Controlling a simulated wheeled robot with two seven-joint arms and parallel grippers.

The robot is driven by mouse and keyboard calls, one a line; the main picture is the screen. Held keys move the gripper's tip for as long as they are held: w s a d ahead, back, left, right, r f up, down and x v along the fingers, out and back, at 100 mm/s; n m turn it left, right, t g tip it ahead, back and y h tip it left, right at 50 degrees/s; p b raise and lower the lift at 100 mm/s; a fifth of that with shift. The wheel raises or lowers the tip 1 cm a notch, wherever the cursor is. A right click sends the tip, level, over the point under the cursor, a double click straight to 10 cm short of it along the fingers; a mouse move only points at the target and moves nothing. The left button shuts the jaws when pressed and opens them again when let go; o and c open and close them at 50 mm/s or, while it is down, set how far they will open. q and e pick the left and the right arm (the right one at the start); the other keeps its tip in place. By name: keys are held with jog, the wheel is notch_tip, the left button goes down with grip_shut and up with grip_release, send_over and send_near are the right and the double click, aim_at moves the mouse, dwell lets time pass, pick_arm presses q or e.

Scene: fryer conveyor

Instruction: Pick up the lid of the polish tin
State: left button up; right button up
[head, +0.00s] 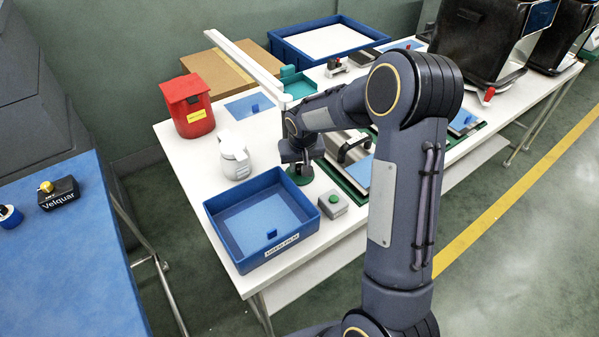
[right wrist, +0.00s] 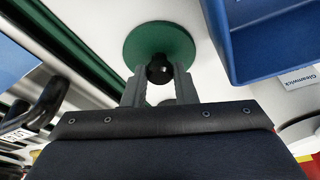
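The lid (right wrist: 146,42) is a round green disc with a black knob (right wrist: 159,68), seen in the right wrist view. My right gripper (right wrist: 159,75) has the knob between its fingertips, with no clear gap on either side, so it looks shut on it. In the head view, my right gripper (head: 301,173) points down at the table behind the blue bin, and the lid is mostly hidden there. The tin's body is hidden, and I cannot tell whether the lid rests on it. My left gripper is not in view.
A blue bin (head: 222,236) stands in front of my right gripper, beside a grey box with a green button (head: 333,204). A grey-white jar (head: 234,160) and a red container (head: 188,107) stand to the left. The white table (head: 175,150) has free room between them.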

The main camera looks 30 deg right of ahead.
jog(key=c, duration=0.4)
jog(key=shift+r, duration=0.1)
